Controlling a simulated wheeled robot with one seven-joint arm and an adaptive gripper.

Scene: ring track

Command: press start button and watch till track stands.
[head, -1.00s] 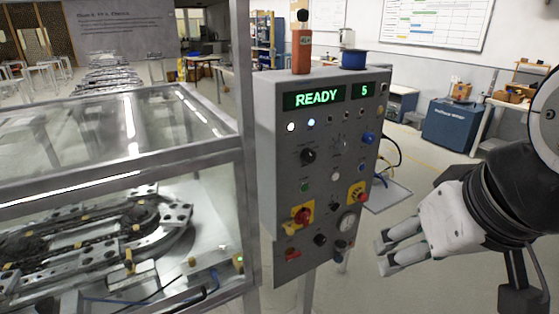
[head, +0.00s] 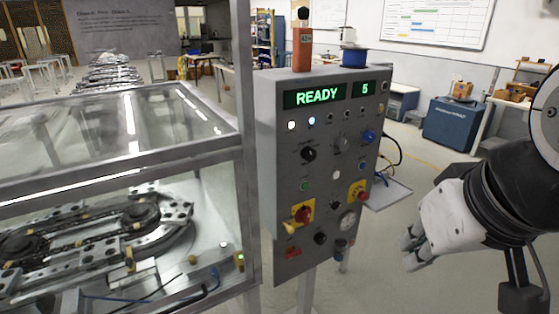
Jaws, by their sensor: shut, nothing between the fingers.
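The grey control panel (head: 330,233) stands upright in the middle of the head view. Its display (head: 317,95) reads READY in green, and a smaller display (head: 364,89) reads 5. A green button (head: 305,186) sits on the panel's left side; its label is too small to read. Two small lamps at the upper left glow, one white (head: 291,126) and one bluish (head: 311,121). The ring track (head: 95,235) lies inside a clear enclosure at the left. My gripper (head: 410,252) is shut and empty, to the right of the panel and apart from it.
A red knob on yellow (head: 303,214) and a red button on yellow (head: 358,191) are on the panel. The enclosure's metal post (head: 245,150) stands close to its left. A small shelf (head: 388,195) juts out at the right. Floor between panel and gripper is clear.

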